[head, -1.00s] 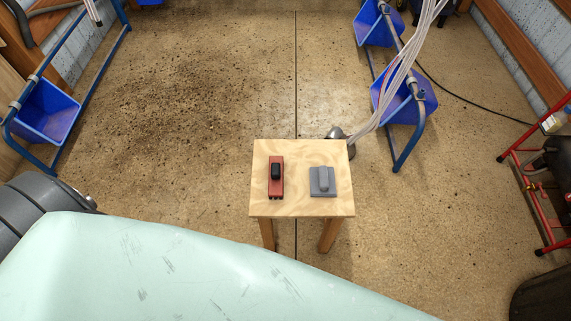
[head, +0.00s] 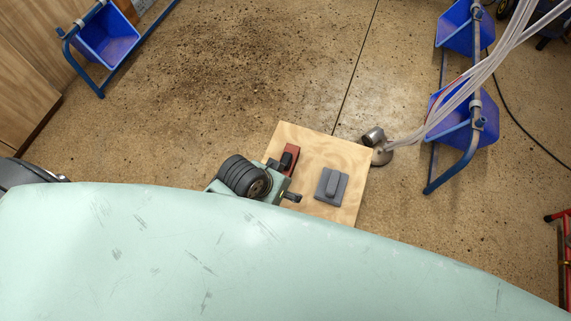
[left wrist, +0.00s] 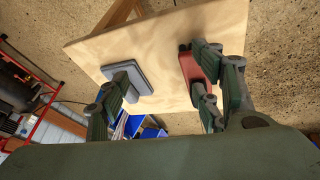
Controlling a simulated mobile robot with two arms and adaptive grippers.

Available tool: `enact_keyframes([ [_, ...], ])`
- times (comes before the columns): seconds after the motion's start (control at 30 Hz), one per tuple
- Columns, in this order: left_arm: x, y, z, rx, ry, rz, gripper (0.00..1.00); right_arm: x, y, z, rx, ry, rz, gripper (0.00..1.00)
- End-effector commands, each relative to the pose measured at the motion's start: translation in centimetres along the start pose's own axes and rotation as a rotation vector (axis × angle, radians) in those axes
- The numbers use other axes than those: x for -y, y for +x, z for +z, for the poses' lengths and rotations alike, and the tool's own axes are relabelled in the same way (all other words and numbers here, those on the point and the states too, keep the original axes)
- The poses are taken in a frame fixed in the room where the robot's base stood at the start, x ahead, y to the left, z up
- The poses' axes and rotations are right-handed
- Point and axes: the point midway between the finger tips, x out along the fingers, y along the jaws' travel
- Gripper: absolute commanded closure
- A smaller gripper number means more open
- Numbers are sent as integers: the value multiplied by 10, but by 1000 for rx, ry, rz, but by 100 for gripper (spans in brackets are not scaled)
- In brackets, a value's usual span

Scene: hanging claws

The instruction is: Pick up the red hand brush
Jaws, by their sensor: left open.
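The red hand brush (head: 286,161), with a black grip on top, lies on the small wooden table (head: 325,152) near its left edge. My left gripper (head: 284,188) is open over the table's near left side, close to the brush, and partly covers its near end. In the left wrist view the red brush (left wrist: 199,68) shows behind the two right-hand fingers of my left gripper (left wrist: 165,88), which partly hide it. The single other finger is near the grey block. Whether any finger touches the brush is unclear. My right gripper is not in view.
A grey block with a raised handle (head: 332,185) sits on the table to the right of the brush. A metal lamp-like object (head: 377,146) with pale cables stands beyond the table's right edge. Blue bins on frames (head: 458,115) stand farther right.

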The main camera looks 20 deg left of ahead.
Motion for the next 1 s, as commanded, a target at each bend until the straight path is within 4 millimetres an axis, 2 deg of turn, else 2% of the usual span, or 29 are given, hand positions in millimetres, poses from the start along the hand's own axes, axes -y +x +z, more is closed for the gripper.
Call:
enact_keyframes([
  [0.03, -16, 1, -17, -18, 15, 34, 41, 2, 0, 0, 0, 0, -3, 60],
  [0.23, -82, 2, -62, -36, 64, 176, 41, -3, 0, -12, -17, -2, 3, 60],
  [0.4, -129, 2, -80, 29, 119, 260, 41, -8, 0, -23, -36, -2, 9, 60],
  [0.47, -135, 5, -80, 74, 131, 261, 41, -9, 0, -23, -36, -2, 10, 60],
  [0.57, -124, 11, -78, 157, 125, 219, 41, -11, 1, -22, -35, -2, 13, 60],
  [0.63, -103, 16, -77, 214, 101, 163, 41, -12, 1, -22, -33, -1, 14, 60],
  [0.77, -50, 20, -80, 296, 14, 30, 41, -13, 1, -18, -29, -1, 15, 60],
  [0.9, 6, 16, -89, 339, -96, -99, 41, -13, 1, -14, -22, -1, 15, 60],
  [1.0, 31, 12, -92, 351, -154, -157, 41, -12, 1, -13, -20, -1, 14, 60],
])
